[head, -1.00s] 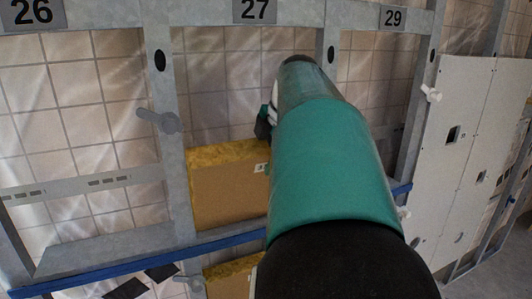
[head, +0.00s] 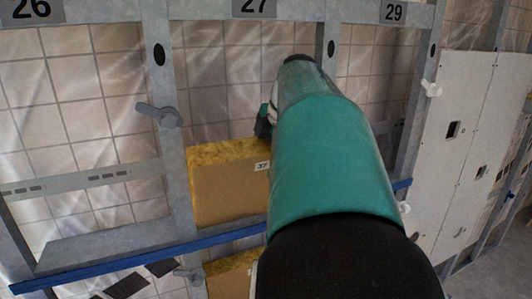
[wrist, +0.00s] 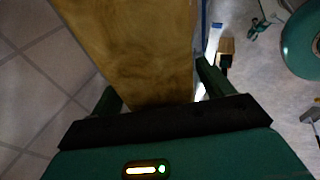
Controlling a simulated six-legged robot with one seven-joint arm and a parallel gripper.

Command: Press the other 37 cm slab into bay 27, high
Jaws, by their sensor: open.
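A brown-faced slab with a yellow fibrous top edge (head: 230,186) stands in the bay under the number 27 plate (head: 254,7), above the blue rail. A small white label on it reads 37. Another slab (head: 232,278) shows partly below the rail. My gripper (head: 266,122) is mostly hidden behind my arm, near the upper slab's top right. In the wrist view, my gripper (wrist: 158,97) is open, with its two fingers on either side of the slab's yellow edge (wrist: 140,45). Whether the fingers touch the slab cannot be told.
Grey studs frame the bay, with a turned latch (head: 160,115) on the left stud. A blue rail (head: 130,265) crosses below. White panels (head: 455,150) cover the right. Bay 27 is clear above the slab, showing tiled wall.

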